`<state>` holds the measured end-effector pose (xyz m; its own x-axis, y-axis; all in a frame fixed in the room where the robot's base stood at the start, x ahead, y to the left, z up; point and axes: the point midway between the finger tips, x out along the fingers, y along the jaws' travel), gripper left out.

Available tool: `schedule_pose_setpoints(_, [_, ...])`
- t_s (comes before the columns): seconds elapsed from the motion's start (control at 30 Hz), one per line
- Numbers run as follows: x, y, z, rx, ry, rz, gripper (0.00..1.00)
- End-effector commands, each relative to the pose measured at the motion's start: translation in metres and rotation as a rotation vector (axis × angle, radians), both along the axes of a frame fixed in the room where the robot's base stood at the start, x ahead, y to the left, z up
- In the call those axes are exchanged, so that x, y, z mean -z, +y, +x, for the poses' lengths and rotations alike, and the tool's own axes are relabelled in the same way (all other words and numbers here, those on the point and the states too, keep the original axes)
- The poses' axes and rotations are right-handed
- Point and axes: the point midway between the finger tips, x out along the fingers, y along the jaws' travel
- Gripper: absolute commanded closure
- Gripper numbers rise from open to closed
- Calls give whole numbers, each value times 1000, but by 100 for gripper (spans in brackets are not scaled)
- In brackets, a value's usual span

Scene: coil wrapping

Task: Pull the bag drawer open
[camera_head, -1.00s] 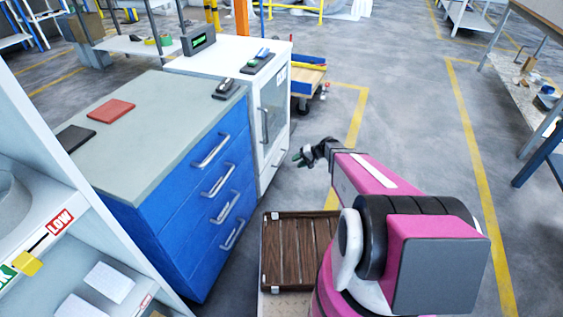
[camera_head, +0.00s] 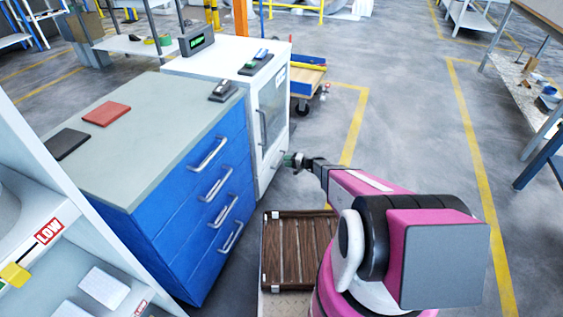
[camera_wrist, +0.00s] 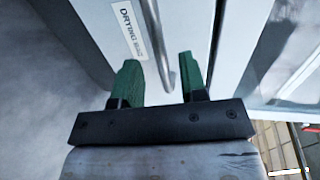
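The bag drawer (camera_head: 268,174) is the low front of the white cabinet and looks shut. In the wrist view its white front (camera_wrist: 185,20) bears a label (camera_wrist: 128,28) starting "DRYING", the rest too blurred to read. Its grey bar handle (camera_wrist: 161,48) runs between the two green fingers of my gripper (camera_wrist: 158,72). The fingers are apart, with a visible gap on both sides of the bar. In the head view my gripper (camera_head: 288,159) is at the drawer front and covers part of the handle.
The white cabinet (camera_head: 225,52) has a glazed door with its own handle (camera_head: 263,128) above the drawer. A blue drawer unit (camera_head: 178,233) with several handles stands to its left. A slatted wooden deck (camera_head: 298,250) lies in front. Open floor (camera_head: 405,120) is to the right.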

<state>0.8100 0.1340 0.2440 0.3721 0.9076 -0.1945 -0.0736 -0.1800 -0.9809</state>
Motion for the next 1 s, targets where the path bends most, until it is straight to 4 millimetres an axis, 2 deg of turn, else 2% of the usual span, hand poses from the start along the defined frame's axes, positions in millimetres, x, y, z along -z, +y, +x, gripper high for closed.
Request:
schedule_pose_setpoints(0.1, [4, 17, 8, 0, 0, 0, 61])
schedule_pose_setpoints(0.3, [7, 32, 13, -1, 0, 0, 61])
schedule_pose_setpoints(0.63, [7, 35, 14, 0, 0, -1, 61])
schedule_pose_setpoints(0.67, [7, 35, 14, 0, 0, -1, 64])
schedule_pose_setpoints(0.7, [7, 35, 14, 0, 0, -1, 77])
schedule_pose_setpoints(0.77, [7, 35, 14, 0, 0, -1, 97])
schedule_pose_setpoints(0.8, [7, 35, 14, 0, 0, -1, 100])
schedule_pose_setpoints(1.0, [7, 33, 13, 0, 0, -1, 100])
